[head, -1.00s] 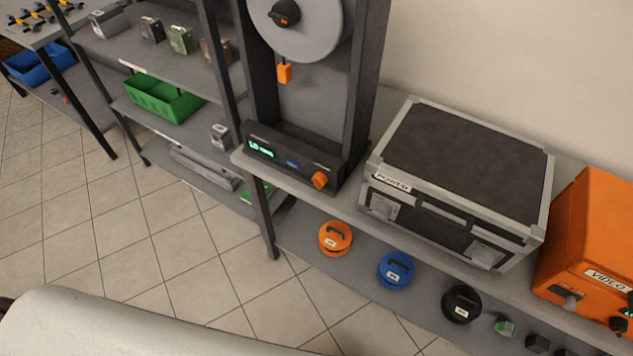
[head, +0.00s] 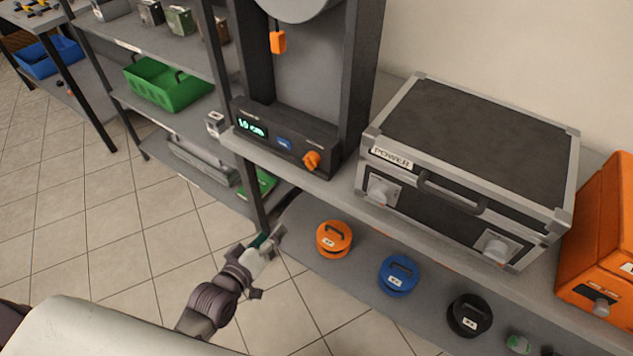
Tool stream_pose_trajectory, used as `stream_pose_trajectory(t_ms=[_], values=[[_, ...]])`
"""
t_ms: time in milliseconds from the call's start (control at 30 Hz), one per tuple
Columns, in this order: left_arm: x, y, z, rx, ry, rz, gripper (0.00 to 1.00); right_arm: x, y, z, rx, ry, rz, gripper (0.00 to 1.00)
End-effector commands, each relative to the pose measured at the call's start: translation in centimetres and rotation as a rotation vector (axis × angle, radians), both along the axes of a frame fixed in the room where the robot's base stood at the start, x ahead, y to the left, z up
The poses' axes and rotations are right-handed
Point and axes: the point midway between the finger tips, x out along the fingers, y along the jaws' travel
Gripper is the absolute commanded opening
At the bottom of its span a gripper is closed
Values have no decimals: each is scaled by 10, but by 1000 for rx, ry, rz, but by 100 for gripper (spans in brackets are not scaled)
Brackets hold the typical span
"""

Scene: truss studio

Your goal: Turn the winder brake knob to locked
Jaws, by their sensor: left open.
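The winder (head: 290,140) stands on the shelf unit's top. Its dark control panel has a lit green display, a blue button and an orange knob (head: 312,161) at the right end. The knob's lock setting is too small to read. My left gripper (head: 270,240) is open and empty, low in front of the shelf unit, below the knob and to its left. It is well apart from the knob. My right gripper is not in view.
A black and silver POWER case (head: 470,150) stands right of the winder, with an orange case (head: 605,245) beyond it. Orange (head: 334,239), blue (head: 398,275) and black (head: 469,315) reels lie on the lower shelf. The tiled floor at left is clear.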

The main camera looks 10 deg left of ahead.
Motion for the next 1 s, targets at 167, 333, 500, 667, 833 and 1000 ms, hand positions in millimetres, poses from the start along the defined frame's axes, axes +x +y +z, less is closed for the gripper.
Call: stream_pose_trajectory(t_ms=[167,333,500,667,833,1000], values=[[7,-12,83,-185,-183,-12,63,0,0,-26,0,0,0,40],[9,-16,113,-242,-234,-22,63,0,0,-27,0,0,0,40],[29,-21,115,-245,-239,-22,63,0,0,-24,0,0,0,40],[62,-29,116,-245,-238,-22,63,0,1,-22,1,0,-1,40],[97,-37,114,-243,-235,-22,63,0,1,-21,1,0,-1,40],[123,-44,113,-241,-234,-23,63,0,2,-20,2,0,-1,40]])
